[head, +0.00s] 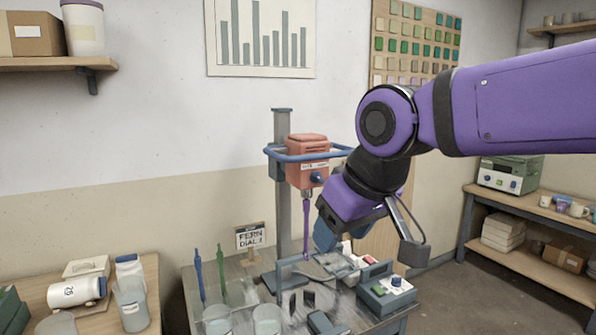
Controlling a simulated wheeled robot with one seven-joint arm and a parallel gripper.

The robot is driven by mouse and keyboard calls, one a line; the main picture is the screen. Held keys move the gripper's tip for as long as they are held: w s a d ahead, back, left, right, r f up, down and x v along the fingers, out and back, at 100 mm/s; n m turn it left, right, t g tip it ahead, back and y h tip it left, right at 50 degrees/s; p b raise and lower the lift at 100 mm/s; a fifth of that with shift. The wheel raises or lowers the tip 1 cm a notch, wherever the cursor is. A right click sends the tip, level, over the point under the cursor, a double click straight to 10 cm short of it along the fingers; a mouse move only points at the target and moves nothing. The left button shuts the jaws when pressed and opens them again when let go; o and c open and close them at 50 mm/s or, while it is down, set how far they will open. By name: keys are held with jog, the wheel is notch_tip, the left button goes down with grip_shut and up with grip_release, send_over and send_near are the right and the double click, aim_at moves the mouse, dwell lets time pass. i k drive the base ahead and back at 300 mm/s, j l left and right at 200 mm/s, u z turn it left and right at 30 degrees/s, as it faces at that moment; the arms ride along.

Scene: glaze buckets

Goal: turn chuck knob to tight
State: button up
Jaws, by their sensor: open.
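An orange-red mixer head (308,172) is held on a grey upright post (281,205), with a blue guard bar (285,157) around it. A small blue knob (316,178) is on its front. A thin purple shaft (306,225) hangs below the head. I cannot tell which part is the chuck knob or how far it is turned. My gripper (326,235) is open, tilted down just right of the shaft. Its fingertips are hard to make out, and I cannot tell whether it touches anything. My wrist covers part of the area right of the mixer head.
A grey table (245,285) holds clear buckets (267,320), blue and green stirrers (221,270), a sign (250,237) and a control box (387,291) with a handle. A side bench (100,310) with white jars stands left. Shelves (530,255) stand at the right wall, with open floor before them.

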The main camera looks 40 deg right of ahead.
aim_at(315, 177)
jog(key=z, duration=0.75)
